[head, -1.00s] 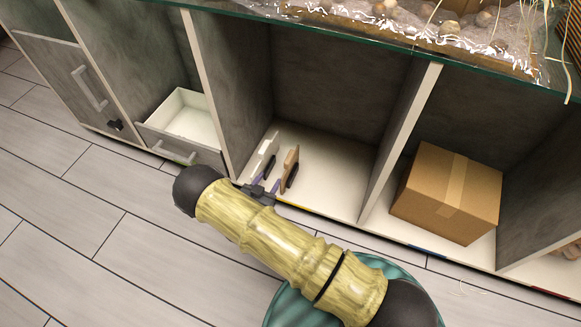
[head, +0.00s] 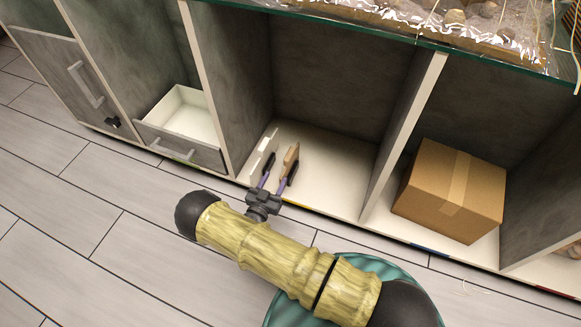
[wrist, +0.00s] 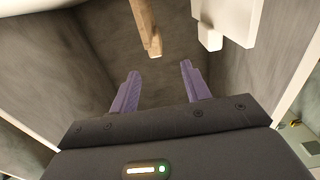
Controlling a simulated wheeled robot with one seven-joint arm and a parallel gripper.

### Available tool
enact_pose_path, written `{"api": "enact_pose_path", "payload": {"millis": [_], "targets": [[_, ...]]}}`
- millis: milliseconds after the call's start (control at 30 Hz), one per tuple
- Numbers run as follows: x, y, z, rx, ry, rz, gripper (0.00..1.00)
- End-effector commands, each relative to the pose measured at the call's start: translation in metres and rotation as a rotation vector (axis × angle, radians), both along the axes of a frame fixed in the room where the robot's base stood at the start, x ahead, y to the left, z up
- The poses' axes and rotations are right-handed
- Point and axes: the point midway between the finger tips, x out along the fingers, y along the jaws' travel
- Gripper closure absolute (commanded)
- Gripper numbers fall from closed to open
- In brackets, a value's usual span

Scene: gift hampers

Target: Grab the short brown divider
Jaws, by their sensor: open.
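The short brown divider (head: 291,154) stands in the open middle compartment, near its left side. A white divider (head: 269,138) stands to its left. My gripper (head: 280,166) is open and empty at the front of that compartment, its fingers pointing inward. In the wrist view the brown divider (wrist: 145,25) lies just ahead of the fingertips of my gripper (wrist: 160,69), roughly in line with the gap between them. The white divider (wrist: 228,15) is at upper right there. In the head view a finger covers part of the brown divider; I cannot tell whether they touch.
A cardboard box (head: 450,190) sits in the right compartment behind a partition (head: 405,130). An open white drawer (head: 184,117) juts out at left. A glass top (head: 400,38) overhangs the compartments. The middle compartment's floor is clear to the right of the dividers.

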Motion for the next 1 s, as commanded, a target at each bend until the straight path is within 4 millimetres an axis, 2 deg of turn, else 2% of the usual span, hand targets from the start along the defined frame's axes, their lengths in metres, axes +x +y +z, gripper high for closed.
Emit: {"api": "enact_pose_path", "payload": {"millis": [200,400,833,1000], "targets": [[0.037,-0.014,-0.004,0.001,-0.001,-0.002,0.53],[0.063,-0.024,-0.002,0.001,-0.001,-0.001,0.53],[0.068,-0.026,-0.001,0.0,0.001,0.0,0.53],[0.081,-0.035,-0.003,-0.001,0.0,-0.001,0.53]]}}
